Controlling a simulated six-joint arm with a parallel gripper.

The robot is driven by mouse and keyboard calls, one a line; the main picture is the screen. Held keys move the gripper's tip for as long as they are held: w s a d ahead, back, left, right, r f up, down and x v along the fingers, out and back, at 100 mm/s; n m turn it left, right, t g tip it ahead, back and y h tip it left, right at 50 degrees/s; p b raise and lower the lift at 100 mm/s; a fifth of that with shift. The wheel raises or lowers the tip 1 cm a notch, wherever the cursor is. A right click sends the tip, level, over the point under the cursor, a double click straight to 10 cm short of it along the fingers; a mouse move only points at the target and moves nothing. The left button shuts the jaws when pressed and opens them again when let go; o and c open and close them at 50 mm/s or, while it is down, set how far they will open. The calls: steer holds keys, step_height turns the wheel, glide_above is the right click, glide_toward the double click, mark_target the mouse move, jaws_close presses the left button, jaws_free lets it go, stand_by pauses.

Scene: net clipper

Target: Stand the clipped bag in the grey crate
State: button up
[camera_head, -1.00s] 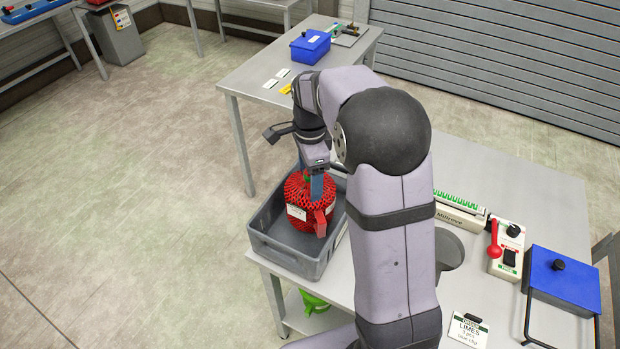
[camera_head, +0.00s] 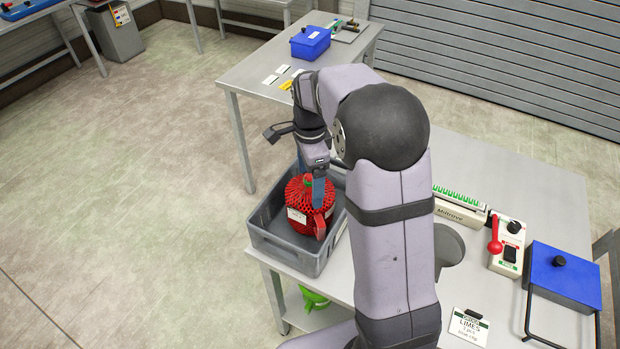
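Whether the bag's underside touches the crate floor cannot be seen. A red flap or tag (camera_head: 320,227) hangs at the bag's front right.
The crate stands at the table's left end, its walls close around the bag. My arm covers the table's middle.

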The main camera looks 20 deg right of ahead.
steer(key=shift+r, duration=0.15)
steer(key=shift+w+r+p, duration=0.1)
steer(key=shift+r+p, duration=0.25)
steer(key=shift+r, duration=0.35)
step_height(320, 180, up, 12)
steer(key=b, duration=0.2)
steer(key=shift+f, duration=0.2)
steer(key=s+a+f+n, duration=0.2)
steer(key=s+f+n, duration=1.5)
steer(key=s, duration=0.4)
steer(key=shift+s+f+n, duration=0.3)
steer(key=shift+n, duration=0.2)
